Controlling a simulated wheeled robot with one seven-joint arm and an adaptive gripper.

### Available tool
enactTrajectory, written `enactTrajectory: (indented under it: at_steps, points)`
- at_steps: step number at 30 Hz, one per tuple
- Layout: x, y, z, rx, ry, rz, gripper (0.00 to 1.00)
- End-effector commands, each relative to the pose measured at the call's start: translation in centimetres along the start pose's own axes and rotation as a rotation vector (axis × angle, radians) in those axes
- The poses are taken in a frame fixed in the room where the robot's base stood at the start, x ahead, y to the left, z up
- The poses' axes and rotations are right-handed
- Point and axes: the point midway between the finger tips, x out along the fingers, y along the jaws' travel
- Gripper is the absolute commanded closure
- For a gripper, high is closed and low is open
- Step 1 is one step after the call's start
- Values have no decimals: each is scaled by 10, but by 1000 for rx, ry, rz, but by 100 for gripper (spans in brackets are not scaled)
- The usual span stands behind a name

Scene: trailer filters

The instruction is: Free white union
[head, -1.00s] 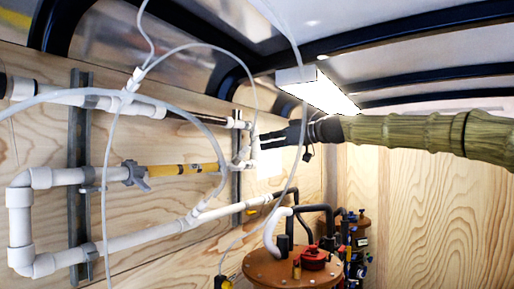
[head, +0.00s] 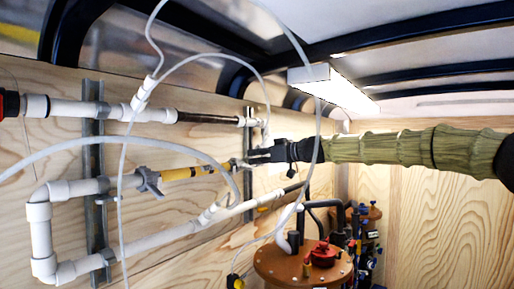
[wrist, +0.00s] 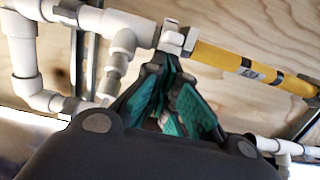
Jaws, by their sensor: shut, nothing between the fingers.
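A white fitting (wrist: 174,38), which looks like the white union, joins a white tee (wrist: 128,38) to the end of a yellow pipe (wrist: 240,65) in the wrist view. In the head view the yellow pipe (head: 188,173) runs along the wooden wall, and its right end meets white fittings near my gripper. My gripper (head: 252,157) reaches in from the right. In the wrist view my gripper (wrist: 166,62) has its teal-padded fingers drawn together at the tips, just below the white fitting. It is shut and empty. I cannot tell whether the tips touch the fitting.
White pipes (head: 150,243) and metal struts (head: 94,160) line the wall. Loose clear tubes (head: 122,190) hang in front. A brown-lidded tank (head: 290,262) with a red cap stands below my arm. A lamp (head: 335,90) hangs above.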

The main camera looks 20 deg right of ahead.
Motion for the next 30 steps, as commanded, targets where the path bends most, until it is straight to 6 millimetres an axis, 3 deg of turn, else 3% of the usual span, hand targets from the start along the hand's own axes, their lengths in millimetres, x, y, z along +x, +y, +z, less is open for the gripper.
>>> enactTrajectory:
  at_steps: [30]
  points:
    - [2, 0, 18, -1, 81, 0, 100]
